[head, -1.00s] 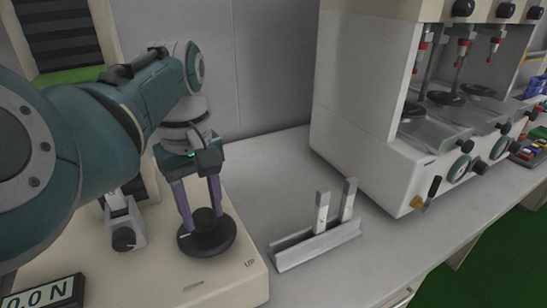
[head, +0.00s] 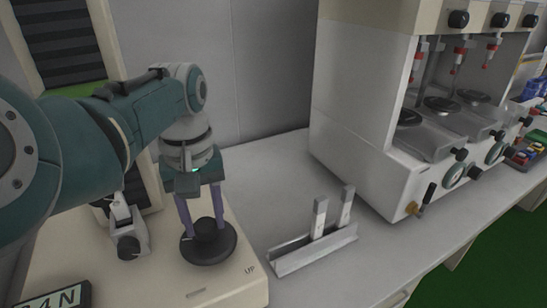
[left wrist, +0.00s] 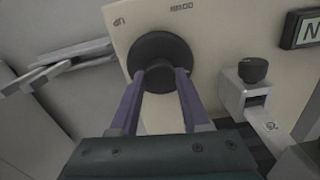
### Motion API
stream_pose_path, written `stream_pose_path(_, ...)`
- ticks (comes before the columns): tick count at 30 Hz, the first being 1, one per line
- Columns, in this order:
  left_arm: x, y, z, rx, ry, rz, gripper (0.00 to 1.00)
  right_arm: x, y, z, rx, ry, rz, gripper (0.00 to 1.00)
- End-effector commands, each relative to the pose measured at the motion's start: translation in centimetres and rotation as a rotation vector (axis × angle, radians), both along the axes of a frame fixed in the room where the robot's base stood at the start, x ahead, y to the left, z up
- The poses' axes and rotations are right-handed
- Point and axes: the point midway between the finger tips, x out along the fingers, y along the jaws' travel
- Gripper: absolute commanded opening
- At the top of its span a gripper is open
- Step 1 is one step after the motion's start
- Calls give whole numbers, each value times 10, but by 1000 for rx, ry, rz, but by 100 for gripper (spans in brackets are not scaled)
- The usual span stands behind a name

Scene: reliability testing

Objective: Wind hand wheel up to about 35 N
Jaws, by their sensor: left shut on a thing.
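The hand wheel (head: 213,252) is a black disc with a raised hub, lying on the cream base of the test stand (head: 225,285). My left gripper (head: 205,230) points down, its two purple fingers shut on the hub. In the left wrist view, the hand wheel (left wrist: 158,44) shows between and beyond the fingertips (left wrist: 161,72). A force display (head: 62,297) at the lower left is cut off by the frame edge; its visible end reads 4 N, the leading part hidden. My right gripper is not in view.
A grey clamp with a black knob (head: 128,240) stands left of the wheel. A metal rail with two upright strips (head: 315,250) lies on the bench to the right. A large cream multi-station machine (head: 365,110) stands behind it. Bare bench lies between.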

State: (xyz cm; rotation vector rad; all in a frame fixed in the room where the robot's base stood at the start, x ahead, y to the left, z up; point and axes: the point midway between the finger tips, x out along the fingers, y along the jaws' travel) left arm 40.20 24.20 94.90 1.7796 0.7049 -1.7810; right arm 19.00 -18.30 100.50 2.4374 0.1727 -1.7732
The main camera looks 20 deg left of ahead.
Motion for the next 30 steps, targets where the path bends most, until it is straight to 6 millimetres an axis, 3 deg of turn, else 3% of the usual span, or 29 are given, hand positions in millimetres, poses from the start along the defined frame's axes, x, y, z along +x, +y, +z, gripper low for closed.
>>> stream_pose_path(12,0,0,1,0,0,-198,0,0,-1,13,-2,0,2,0)
stream_pose_path(28,1,0,0,1,-2,-225,0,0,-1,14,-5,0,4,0)
stream_pose_path(29,1,0,0,1,-2,-225,50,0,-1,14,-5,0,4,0)
stream_pose_path(30,1,0,0,1,-2,-225,54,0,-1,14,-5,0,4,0)
